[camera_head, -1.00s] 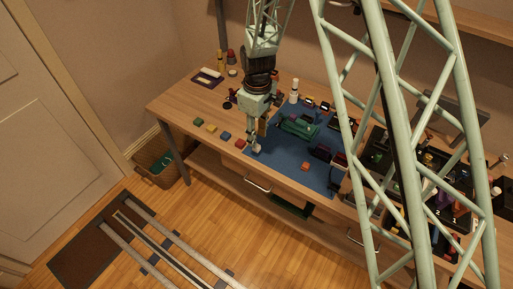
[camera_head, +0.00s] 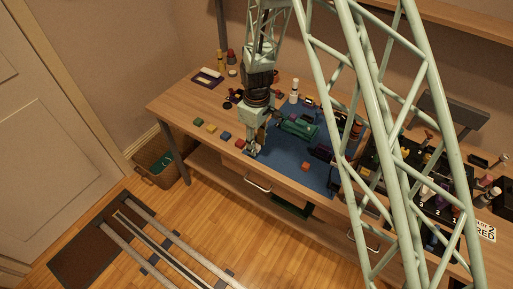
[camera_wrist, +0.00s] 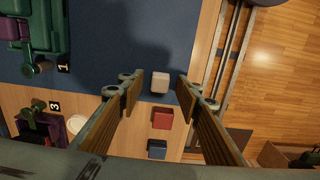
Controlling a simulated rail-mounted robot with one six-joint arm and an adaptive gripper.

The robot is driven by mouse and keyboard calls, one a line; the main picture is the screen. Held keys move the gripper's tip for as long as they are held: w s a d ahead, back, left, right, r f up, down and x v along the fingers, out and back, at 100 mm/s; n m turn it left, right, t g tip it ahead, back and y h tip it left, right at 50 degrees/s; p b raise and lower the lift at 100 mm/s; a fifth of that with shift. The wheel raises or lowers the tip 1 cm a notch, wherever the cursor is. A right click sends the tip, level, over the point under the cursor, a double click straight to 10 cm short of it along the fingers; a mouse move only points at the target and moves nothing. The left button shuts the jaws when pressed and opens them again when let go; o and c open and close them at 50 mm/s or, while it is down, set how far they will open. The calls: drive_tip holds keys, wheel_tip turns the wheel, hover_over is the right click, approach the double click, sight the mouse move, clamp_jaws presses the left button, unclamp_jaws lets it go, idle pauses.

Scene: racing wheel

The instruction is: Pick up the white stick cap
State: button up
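The white stick cap (camera_wrist: 160,82) is a small pale block on the edge of the blue mat (camera_wrist: 135,50), in the middle of the wrist view. My gripper (camera_wrist: 157,90) is open, with one finger on either side of the cap and a clear gap to each. The cap is not gripped. In the head view my gripper (camera_head: 252,150) points down at the near left corner of the mat, and the cap is mostly hidden there. I cannot tell exactly how high the fingertips are above the mat.
A red block (camera_wrist: 163,118) and a blue block (camera_wrist: 157,149) lie in line with the cap. Yellow (camera_head: 211,128) and green (camera_head: 198,121) blocks continue the row. A green machine (camera_head: 299,127) stands on the mat. The table's front edge is close by.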

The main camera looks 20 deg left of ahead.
sight(257, 145)
drive_tip(key=shift+c, duration=0.7)
drive_tip(key=c, duration=0.6)
drive_tip(key=shift+o, duration=0.2)
drive_tip(key=shift+r, duration=0.2)
drive_tip(key=shift+r, duration=1.5)
drive_tip(key=s+d+r, duration=0.1)
drive_tip(key=s+d, duration=0.8)
drive_tip(key=s, duration=0.4)
drive_tip(key=shift+s+r+b, duration=0.15)
drive_tip(key=shift+r+b, duration=0.15)
drive_tip(key=shift+b, duration=0.1)
